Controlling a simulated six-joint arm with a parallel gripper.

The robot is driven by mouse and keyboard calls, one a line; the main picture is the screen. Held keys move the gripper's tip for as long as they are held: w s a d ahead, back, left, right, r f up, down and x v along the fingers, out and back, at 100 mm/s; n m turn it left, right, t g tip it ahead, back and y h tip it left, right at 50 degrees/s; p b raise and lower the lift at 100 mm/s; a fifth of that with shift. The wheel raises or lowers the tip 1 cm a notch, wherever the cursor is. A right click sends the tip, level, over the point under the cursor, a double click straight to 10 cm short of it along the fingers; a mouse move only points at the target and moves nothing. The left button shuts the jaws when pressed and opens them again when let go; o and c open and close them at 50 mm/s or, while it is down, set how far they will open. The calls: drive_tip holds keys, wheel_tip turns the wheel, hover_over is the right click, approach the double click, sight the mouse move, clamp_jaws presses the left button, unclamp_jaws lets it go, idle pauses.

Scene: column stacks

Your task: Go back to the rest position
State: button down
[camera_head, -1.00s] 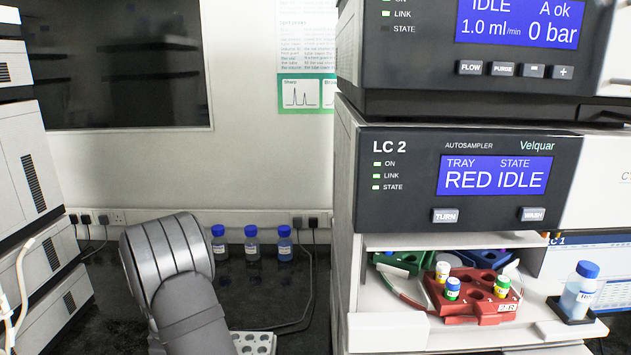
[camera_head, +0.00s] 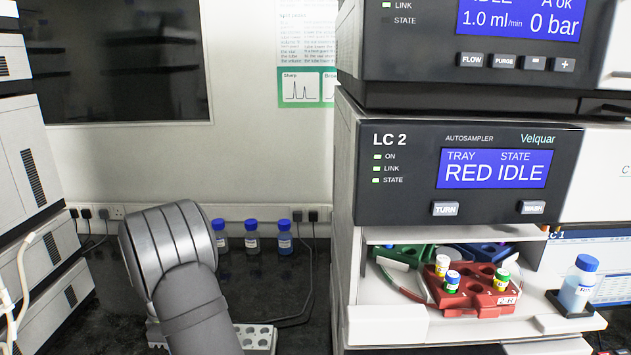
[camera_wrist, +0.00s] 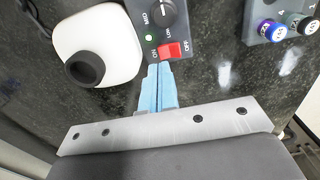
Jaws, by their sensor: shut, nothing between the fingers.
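My gripper (camera_wrist: 160,66) shows in the wrist view with its two light-blue fingers together and nothing between them. The fingertips appear close to the lower edge of a dark control box with a red on/off switch (camera_wrist: 174,50); I cannot tell whether they touch it. In the head view only my grey arm shows, at lower left; my gripper is hidden there.
A white device with a black cup (camera_wrist: 85,68) is left of the fingers. A grey rack (camera_wrist: 262,30) holds capped vials at upper right. In the head view, a white rack (camera_head: 262,330) is beside my arm, blue-capped bottles (camera_head: 252,238) stand behind, and the autosampler's red tray (camera_head: 462,290) holds vials.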

drive_tip(key=shift+r, duration=0.75)
drive_tip(key=shift+f, duration=0.15)
wheel_tip(320, 180, down, 5)
drive_tip(key=shift+r, duration=0.4)
